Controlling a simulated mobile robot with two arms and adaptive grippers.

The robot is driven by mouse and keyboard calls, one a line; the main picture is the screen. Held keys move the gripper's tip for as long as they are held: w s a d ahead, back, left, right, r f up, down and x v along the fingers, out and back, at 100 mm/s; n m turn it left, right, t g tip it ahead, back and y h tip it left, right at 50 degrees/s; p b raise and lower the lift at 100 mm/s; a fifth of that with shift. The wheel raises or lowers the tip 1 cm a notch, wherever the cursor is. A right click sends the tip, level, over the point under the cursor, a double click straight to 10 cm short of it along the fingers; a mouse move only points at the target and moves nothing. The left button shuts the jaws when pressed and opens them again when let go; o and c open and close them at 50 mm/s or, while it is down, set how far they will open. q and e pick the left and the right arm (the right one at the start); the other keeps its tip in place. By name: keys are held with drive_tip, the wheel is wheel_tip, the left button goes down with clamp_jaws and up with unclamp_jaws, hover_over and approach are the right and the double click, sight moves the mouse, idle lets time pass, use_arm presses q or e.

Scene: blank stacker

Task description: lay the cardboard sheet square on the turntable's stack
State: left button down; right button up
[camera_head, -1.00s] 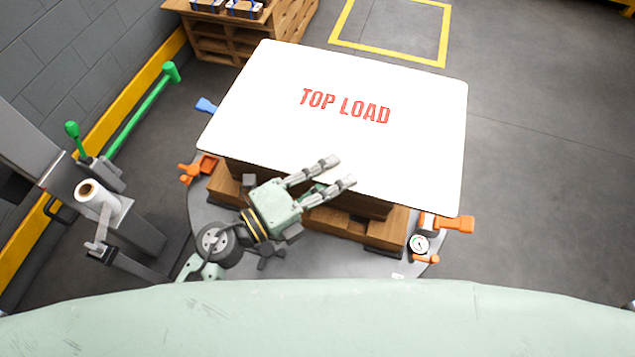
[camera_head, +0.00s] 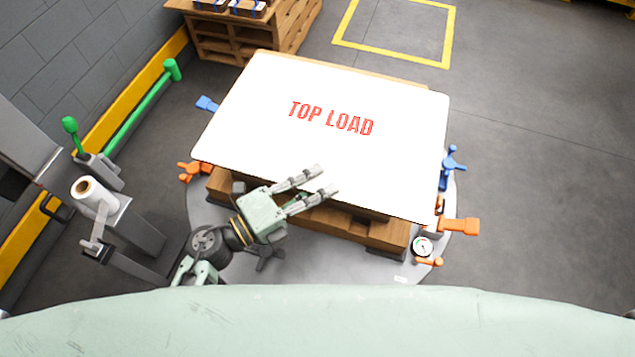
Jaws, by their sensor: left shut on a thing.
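The cardboard sheet (camera_head: 270,120) is white with red "TOP LOAD" lettering. It lies over the stack on the grey turntable (camera_head: 320,253) and hides most of the stack's top. Brown wooden blocks (camera_head: 380,232) show under its near edge, and a thin brown strip (camera_head: 390,78) shows past its far edge. The sheet sits turned slightly from the stack's edges; I cannot tell if it touches the stack. My left gripper (camera_head: 325,180) is shut on the sheet's near edge, its fingers lying over the white surface. My right gripper is not in view.
Orange clamps (camera_head: 458,225) and blue clamps (camera_head: 452,162) stand around the turntable, with a round gauge (camera_head: 422,246) at the near right. A film roll (camera_head: 88,190) on a post and a green bar (camera_head: 145,110) stand left. A wooden pallet (camera_head: 285,35) is behind. The floor at right is clear.

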use_arm(q)
drive_tip(key=c, duration=1.9)
unclamp_jaws()
drive_tip(key=shift+r, duration=0.2)
drive_tip(key=v, duration=0.7)
drive_tip(key=shift+s+a+f, duration=0.1)
drive_tip(key=shift+s+a, duration=0.1)
drive_tip(key=shift+a, duration=0.05)
